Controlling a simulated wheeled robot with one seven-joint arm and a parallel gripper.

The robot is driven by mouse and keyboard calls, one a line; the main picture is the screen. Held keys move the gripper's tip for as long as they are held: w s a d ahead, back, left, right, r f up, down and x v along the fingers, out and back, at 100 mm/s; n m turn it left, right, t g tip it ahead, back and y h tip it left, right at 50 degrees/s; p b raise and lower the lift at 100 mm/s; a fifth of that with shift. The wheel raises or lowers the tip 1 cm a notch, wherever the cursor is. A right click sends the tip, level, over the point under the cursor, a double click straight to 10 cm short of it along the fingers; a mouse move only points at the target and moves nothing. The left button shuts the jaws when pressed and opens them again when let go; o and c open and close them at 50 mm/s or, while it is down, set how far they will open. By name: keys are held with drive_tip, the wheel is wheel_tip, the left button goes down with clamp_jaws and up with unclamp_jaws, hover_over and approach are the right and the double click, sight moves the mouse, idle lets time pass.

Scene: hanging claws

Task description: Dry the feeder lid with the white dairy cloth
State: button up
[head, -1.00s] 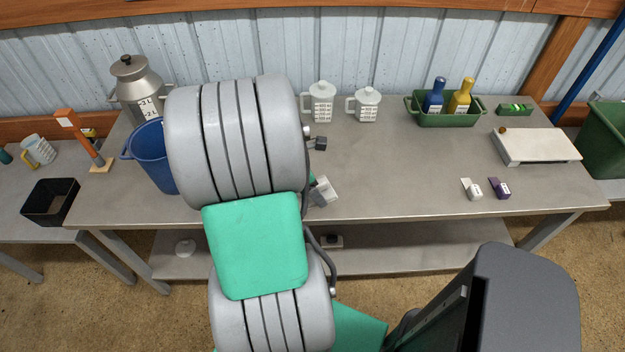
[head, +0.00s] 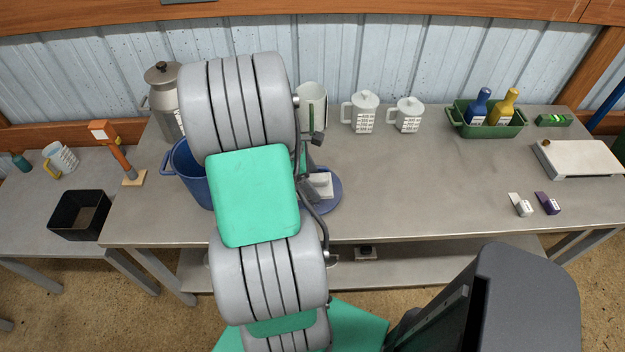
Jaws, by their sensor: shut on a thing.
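A round blue disc, which looks like the feeder lid (head: 334,200), lies flat near the table's front edge, partly hidden behind my arm. A small folded white block, which looks like the dairy cloth (head: 321,185), is over the lid. My gripper (head: 311,180) is mostly hidden by my arm's grey and green links and is shut on the white cloth. I cannot tell whether the cloth touches the lid.
A blue bucket (head: 194,178) stands left of my arm, a metal milk can (head: 163,100) behind it. White jugs (head: 363,115) stand at the back. A green caddy (head: 487,128) holds two bottles. A white-topped board (head: 580,158) lies right. The table's middle right is clear.

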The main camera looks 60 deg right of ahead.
drive_tip(key=shift+w+f, duration=0.15)
drive_tip(key=shift+w, duration=0.05)
drive_tip(key=b, duration=0.6)
hover_over(317, 203)
drive_tip(key=w, duration=0.1)
drive_tip(key=f, duration=0.4)
drive_tip(key=shift+w+a+f, duration=0.2)
drive_tip(key=shift+a+f, duration=0.1)
drive_tip(key=shift+f, duration=1.15)
drive_tip(key=shift+f, duration=0.35)
